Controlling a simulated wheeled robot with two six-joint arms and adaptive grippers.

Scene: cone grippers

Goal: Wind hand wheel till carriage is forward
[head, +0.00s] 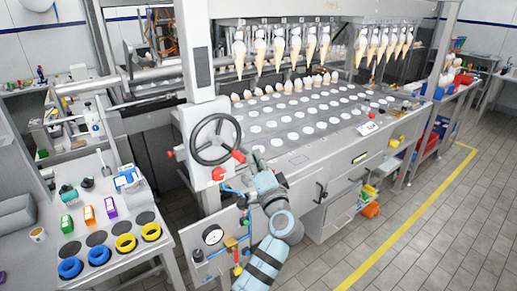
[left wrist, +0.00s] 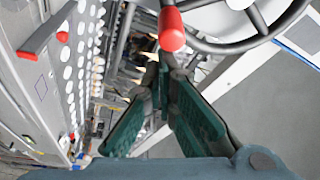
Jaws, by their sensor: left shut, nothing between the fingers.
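The hand wheel (head: 193,143) is a dark spoked ring on the white post at the machine's left end. Its red handle (head: 239,156) is at the lower right of the rim. My left gripper (head: 256,158) is just right of this handle, shut and empty. In the left wrist view its green fingers (left wrist: 164,64) meet just below the red handle (left wrist: 171,30), with the wheel rim (left wrist: 245,47) behind; contact cannot be told. A row of cones (head: 282,48) hangs from an overhead bar, which may be the carriage. My right gripper is not in view.
Below the cones is a metal plate (head: 285,131) with rows of white round spots. A red knob (head: 218,173) and a gauge (head: 213,235) sit below the wheel. A side table (head: 120,258) with coloured items stands at left. The floor at right is clear.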

